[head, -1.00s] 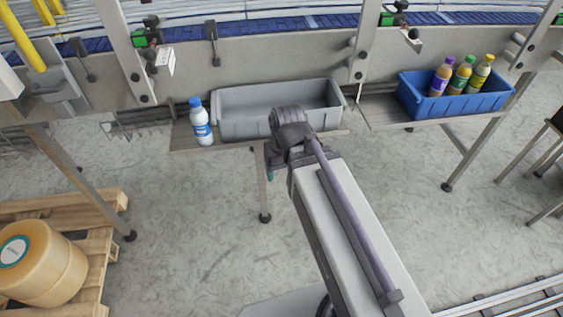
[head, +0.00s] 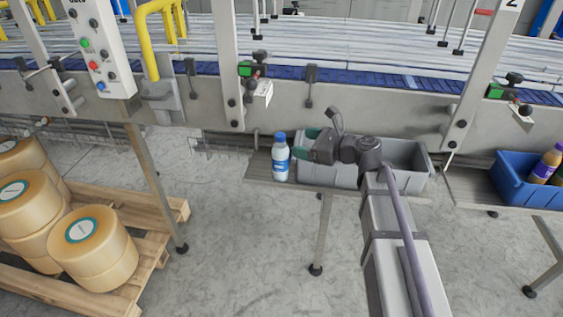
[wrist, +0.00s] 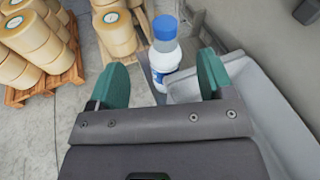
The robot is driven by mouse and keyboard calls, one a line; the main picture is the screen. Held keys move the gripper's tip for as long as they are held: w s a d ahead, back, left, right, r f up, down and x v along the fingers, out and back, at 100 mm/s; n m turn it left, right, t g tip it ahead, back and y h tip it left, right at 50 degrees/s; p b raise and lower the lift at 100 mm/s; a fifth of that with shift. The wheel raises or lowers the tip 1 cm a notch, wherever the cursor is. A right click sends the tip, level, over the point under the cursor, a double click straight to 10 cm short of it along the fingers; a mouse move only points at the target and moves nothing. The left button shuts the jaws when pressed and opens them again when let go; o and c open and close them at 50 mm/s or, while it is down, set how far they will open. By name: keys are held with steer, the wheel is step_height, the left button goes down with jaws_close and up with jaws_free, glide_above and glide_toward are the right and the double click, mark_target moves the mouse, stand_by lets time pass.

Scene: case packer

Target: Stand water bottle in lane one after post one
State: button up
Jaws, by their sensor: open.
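The water bottle (head: 280,158) has a blue cap and a blue-and-white label. It stands upright on a narrow shelf (head: 262,168) at the left end of a grey bin. My gripper (head: 303,147) is open and empty, just right of the bottle in the head view, its teal fingers pointing left towards it. In the wrist view the bottle (wrist: 165,52) lies ahead of and between the two open fingers (wrist: 160,85), apart from them. A plate marked 2 (head: 512,4) is at the upper right; I cannot make out post one or lane one for certain.
The grey bin (head: 412,183) is under my arm, right of the bottle. A blue crate (head: 510,186) with bottles stands further right. The blue conveyor belt (head: 350,85) runs above, with frame posts (head: 229,60). A pallet (head: 165,208) with yellow rolls is at lower left.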

mark_target(284, 138)
steer(key=w+a, duration=0.1)
steer(key=w+a+m, duration=0.1)
steer(key=a, duration=0.1)
steer(key=w+a+f+m+b, duration=0.1)
steer(key=a, duration=0.1)
steer(key=b+x, duration=0.1)
steer(key=x, duration=0.4)
steer(key=shift+w+d, duration=0.1)
steer(key=shift+w, duration=0.1)
steer(key=shift+d+r, duration=0.1)
steer(key=shift+c, duration=0.3)
jaws_close()
